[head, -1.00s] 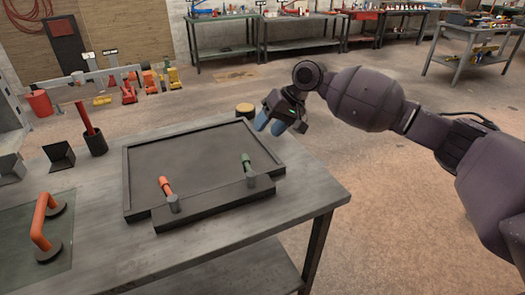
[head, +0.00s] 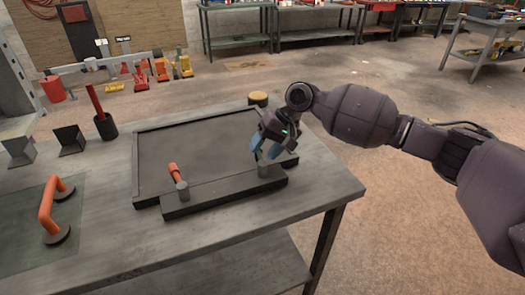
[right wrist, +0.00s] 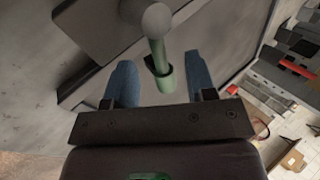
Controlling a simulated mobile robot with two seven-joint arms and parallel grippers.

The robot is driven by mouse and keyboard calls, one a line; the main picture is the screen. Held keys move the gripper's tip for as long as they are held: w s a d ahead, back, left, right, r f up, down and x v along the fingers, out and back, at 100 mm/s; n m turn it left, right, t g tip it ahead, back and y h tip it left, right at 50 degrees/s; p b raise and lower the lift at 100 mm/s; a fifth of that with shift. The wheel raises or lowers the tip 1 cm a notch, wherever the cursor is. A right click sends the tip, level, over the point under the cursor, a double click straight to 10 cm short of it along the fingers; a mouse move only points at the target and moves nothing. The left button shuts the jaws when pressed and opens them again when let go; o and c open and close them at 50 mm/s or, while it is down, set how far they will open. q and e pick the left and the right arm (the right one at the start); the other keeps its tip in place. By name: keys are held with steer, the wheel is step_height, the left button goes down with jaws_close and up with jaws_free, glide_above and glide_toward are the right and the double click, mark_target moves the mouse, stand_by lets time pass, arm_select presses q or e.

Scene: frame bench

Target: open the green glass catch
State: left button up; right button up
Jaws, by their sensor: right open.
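The green catch shows in the right wrist view (right wrist: 158,55) as a green lever on a round grey post. In the head view my gripper hides most of it; its grey post (head: 264,169) shows at the front right of the dark frame (head: 137,165). My right gripper (head: 266,147) is open over the catch. In the right wrist view its two blue fingers (right wrist: 161,66) stand on either side of the green lever, with a gap on each side. An orange catch (head: 174,170) sits at the front left of the frame. My left gripper is not in view.
The frame lies on a grey bench (head: 235,222). An orange two-footed handle (head: 47,208) is at the left. A dark cup (head: 106,128) with a red tool and a yellow-topped round item (head: 258,98) stand behind. The bench's front right is clear.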

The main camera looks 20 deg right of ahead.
steer(key=shift+a+f, duration=0.3)
steer(key=shift+f, duration=0.05)
jaws_close()
